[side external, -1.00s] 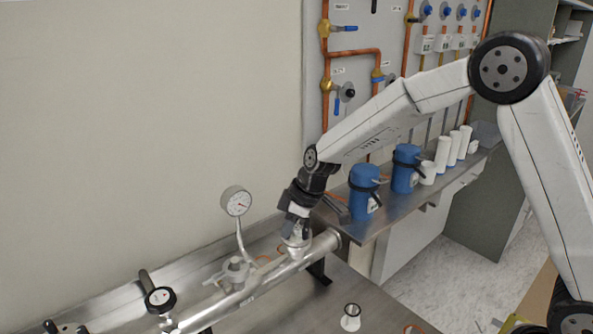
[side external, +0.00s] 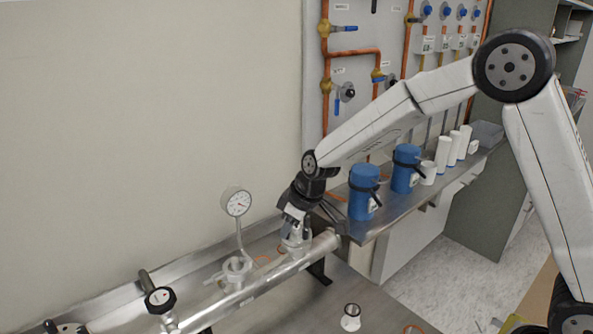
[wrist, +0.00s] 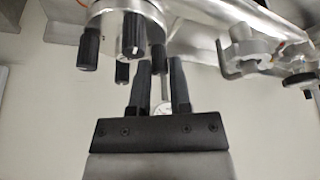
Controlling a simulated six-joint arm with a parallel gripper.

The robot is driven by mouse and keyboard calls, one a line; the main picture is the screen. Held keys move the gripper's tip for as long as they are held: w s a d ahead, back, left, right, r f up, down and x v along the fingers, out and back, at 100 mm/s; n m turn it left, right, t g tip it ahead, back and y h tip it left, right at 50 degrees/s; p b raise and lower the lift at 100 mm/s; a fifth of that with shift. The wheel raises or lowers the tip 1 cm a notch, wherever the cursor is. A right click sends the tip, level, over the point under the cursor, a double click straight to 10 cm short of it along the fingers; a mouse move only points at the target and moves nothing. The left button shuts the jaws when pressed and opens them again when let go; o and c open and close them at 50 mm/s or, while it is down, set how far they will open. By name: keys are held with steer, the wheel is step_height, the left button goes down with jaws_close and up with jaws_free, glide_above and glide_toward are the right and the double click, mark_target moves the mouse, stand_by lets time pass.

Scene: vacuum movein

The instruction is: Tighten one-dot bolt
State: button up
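A steel flange (wrist: 103,14) at the end of the pipe carries several dark, knob-like bolts in the wrist view. One bolt (wrist: 88,50) is at the left, one (wrist: 133,38) is in the middle, and a smaller one (wrist: 122,72) is behind them. Another bolt (wrist: 158,57) appears between my fingertips. I cannot read the dot marks on them. My gripper (wrist: 161,64) points up the picture with its fingers apart; contact with that bolt is not clear. In the side view my gripper (side external: 293,232) is down over the flange (side external: 296,246), and the bolts are hard to make out there.
The steel pipe (side external: 263,279) runs along the bench, with a clamped fitting (side external: 237,268) and a pressure gauge (side external: 238,204) left of my gripper. A black knob (side external: 160,298) is farther left. A blue canister (side external: 363,190) stands on the shelf beyond. A small cup (side external: 351,318) is on the bench.

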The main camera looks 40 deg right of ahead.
steer(key=o, duration=0.3)
steer(key=shift+n, duration=0.6)
